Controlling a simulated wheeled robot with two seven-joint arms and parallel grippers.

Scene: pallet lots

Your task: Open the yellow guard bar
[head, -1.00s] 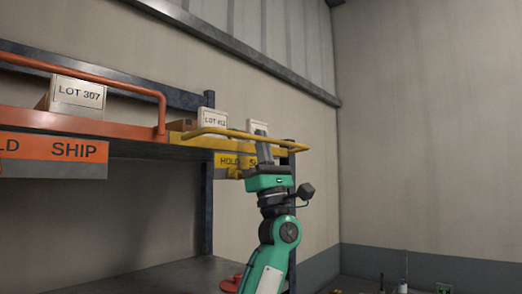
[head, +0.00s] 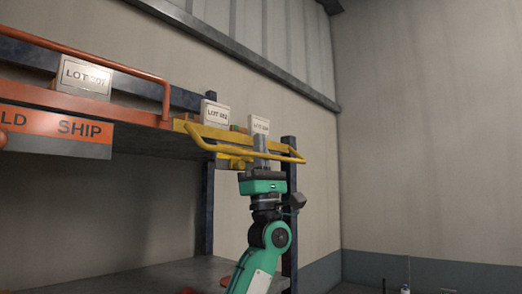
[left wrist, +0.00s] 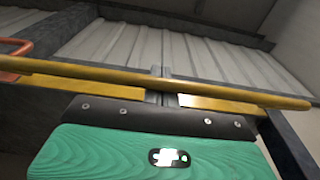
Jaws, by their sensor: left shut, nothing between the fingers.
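The yellow guard bar (head: 225,151) runs along the front of the yellow shelf section, below the level of the boxes on it. In the left wrist view, the bar (left wrist: 120,78) crosses the whole picture just beyond the green palm. My left gripper (head: 260,142) is shut and empty, pointing up at the bar's right half. Its fingers overlap the bar; I cannot tell whether they touch it. In the left wrist view, the bar partly hides the fingers (left wrist: 164,90). My right gripper is not in view.
White lot boxes (head: 214,114) stand on the yellow section. An orange guard bar (head: 130,72) is raised before another box (head: 84,77) at left, above an orange sign (head: 55,123). A dark post (head: 289,205) stands beside my left arm. The right side is open.

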